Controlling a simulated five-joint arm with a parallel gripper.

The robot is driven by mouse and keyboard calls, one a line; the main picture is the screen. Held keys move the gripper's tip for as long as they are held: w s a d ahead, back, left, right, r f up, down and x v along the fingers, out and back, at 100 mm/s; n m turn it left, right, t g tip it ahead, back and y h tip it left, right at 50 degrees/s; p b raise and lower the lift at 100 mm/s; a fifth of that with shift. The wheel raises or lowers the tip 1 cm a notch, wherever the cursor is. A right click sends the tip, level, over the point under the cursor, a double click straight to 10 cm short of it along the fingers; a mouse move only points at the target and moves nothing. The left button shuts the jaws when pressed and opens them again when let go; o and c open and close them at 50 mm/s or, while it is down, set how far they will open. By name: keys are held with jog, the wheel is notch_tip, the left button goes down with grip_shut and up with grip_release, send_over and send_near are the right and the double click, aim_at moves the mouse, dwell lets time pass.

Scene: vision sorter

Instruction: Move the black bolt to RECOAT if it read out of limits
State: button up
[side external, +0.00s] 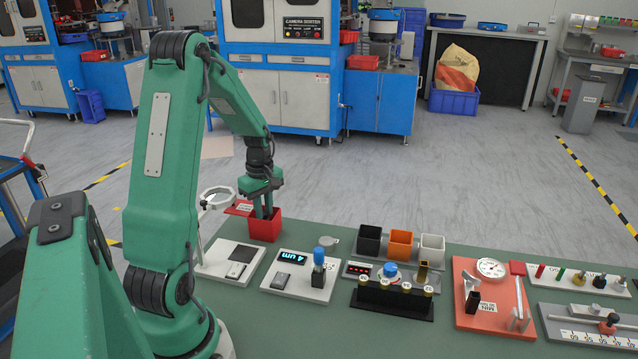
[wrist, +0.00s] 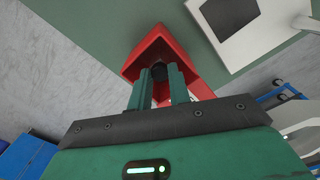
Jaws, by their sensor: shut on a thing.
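My gripper (side external: 263,213) points down into the red bin (side external: 264,232) at the left of the green bench. In the wrist view my gripper (wrist: 159,78) is shut on the dark head of the black bolt (wrist: 159,70), within the mouth of the red bin (wrist: 190,58). The bolt is hidden by the fingers and bin in the side view. A red sign (side external: 240,208) stands beside the bin; its lettering is too small to read. A gauge with a lit cyan display (side external: 292,256), seemingly showing a 4 with a unit, stands right of the bin.
A white plate with a dark pad (side external: 242,254) lies just in front of the bin. Black (side external: 369,240), orange (side external: 399,243) and white (side external: 432,247) bins, and a black rack (side external: 392,302), stand to the right.

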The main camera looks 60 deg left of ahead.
jog(key=shift+r, duration=0.2)
jog(key=shift+r, duration=2.8)
jog(key=shift+r, duration=0.1)
jog(key=shift+r, duration=0.6)
notch_tip(320, 180, up, 10)
jog(key=w, duration=0.1)
jog(key=w+d+m, duration=0.6)
jog(key=w+d, duration=1.9)
notch_tip(320, 180, down, 6)
jog(key=shift+s+r, duration=0.1)
jog(key=shift+r, duration=0.1)
